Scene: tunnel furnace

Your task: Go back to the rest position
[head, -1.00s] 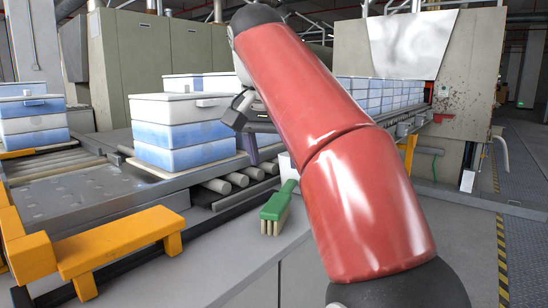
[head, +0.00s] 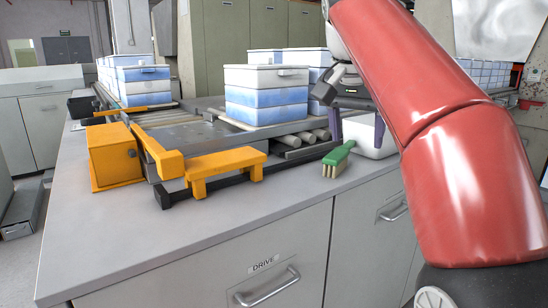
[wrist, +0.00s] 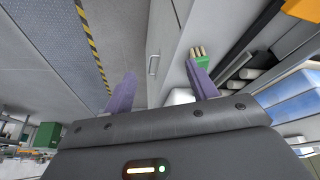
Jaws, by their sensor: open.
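My gripper (head: 358,138) hangs at the right of centre in the head view, below my red arm. Its two purple fingers are spread apart with nothing between them. In the wrist view my gripper (wrist: 162,84) also shows open and empty. It is close to a white container (head: 372,142) on the counter; I cannot tell whether they touch. A green brush (head: 338,157) with pale bristles lies on the counter just left of the gripper; it also shows in the wrist view (wrist: 202,62), beyond the right finger.
A stack of blue and white boxes (head: 266,96) stands by the roller conveyor (head: 310,136). An orange frame (head: 225,167) and an orange block (head: 113,156) sit on the grey counter (head: 150,232). The counter front has drawers. Floor with a yellow-black stripe (wrist: 92,45) shows in the wrist view.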

